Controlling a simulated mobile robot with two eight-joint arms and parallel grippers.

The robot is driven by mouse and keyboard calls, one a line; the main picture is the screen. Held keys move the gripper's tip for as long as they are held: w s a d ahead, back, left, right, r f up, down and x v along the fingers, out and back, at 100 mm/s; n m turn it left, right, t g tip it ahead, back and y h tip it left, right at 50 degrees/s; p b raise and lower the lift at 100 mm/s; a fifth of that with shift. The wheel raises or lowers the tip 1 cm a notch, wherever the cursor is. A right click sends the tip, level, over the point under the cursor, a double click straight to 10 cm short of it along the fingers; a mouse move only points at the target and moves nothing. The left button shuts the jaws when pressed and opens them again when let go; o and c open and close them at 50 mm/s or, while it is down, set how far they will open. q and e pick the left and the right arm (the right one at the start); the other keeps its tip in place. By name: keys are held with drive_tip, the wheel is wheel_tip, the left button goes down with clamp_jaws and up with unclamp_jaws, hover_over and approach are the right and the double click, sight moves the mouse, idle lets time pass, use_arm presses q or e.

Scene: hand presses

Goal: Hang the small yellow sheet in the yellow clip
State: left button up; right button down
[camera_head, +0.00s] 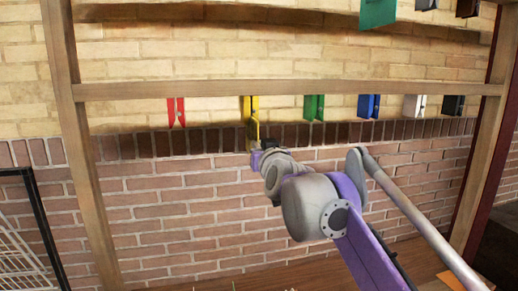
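The yellow clip (249,103) hangs under the middle wooden rail, between the red and green clips. A narrow yellow piece (252,132) shows directly below it and looks like the small yellow sheet, seen nearly edge-on. I cannot tell whether it sits between the clip's jaws or only beside them. My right gripper (255,151) is just below the clip, at the lower end of this yellow piece. Its fingers are small and partly hidden by my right wrist, so their opening does not show. My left gripper is out of view.
Red (176,111), green (314,107), blue (368,105), white (414,105) and black (453,105) clips hang along the wooden rail (220,90). A green sheet (377,12) hangs above. A brick wall stands behind. A black-framed rack (40,220) is at left.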

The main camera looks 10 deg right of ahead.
drive_tip(key=shift+r, duration=0.3)
drive_tip(key=shift+r+p, duration=0.35)
drive_tip(key=shift+r, duration=0.35)
drive_tip(key=c, duration=0.8)
unclamp_jaws()
drive_tip(key=shift+o, duration=0.2)
drive_tip(key=s+b, duration=0.1)
drive_tip(key=s, duration=0.6)
drive_tip(key=shift+f, duration=0.1)
